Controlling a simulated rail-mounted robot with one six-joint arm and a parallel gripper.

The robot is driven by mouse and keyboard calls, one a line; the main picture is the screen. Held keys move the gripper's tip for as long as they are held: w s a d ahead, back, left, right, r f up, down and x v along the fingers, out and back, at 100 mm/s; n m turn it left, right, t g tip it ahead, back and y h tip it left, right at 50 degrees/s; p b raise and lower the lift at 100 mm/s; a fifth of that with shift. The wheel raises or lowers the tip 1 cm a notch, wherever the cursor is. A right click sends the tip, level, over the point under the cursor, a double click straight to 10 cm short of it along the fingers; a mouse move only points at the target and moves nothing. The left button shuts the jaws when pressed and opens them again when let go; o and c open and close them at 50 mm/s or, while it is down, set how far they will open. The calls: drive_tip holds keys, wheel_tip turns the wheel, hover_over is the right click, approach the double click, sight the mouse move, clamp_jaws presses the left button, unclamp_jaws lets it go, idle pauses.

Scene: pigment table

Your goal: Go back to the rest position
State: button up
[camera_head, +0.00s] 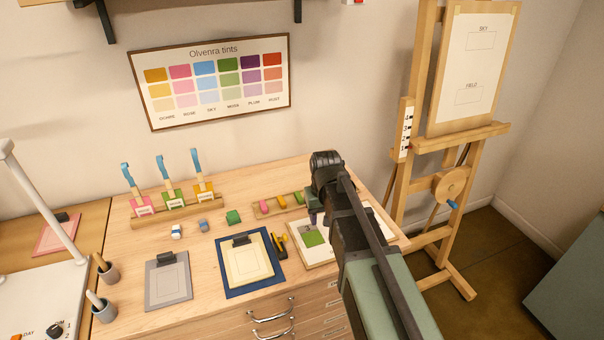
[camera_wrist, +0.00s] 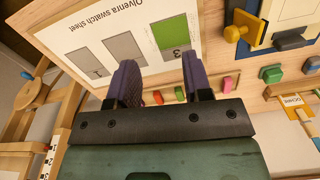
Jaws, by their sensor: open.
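My gripper (camera_wrist: 160,75) is open in the wrist view, with its two dark fingers apart and nothing between them. It is over the edge of the Olvenra swatch sheet (camera_wrist: 150,60), which has one green swatch and two grey ones. In the head view my arm reaches over the right end of the table, and my gripper (camera_head: 313,210) is partly hidden behind my wrist. The sheet (camera_head: 297,252) lies below it, partly covered by my arm.
A rack with coloured sticks (camera_head: 283,203) stands close behind my gripper. A blue board (camera_head: 230,288) and a yellow-handled tool (camera_head: 280,243) lie left of the sheet. A brush rack (camera_head: 178,212) stands farther left. The easel (camera_head: 428,115) stands to the right.

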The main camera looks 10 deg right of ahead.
drive_tip(key=s+d, duration=0.1)
drive_tip(key=s, duration=1.3)
drive_tip(key=shift+m, duration=0.4)
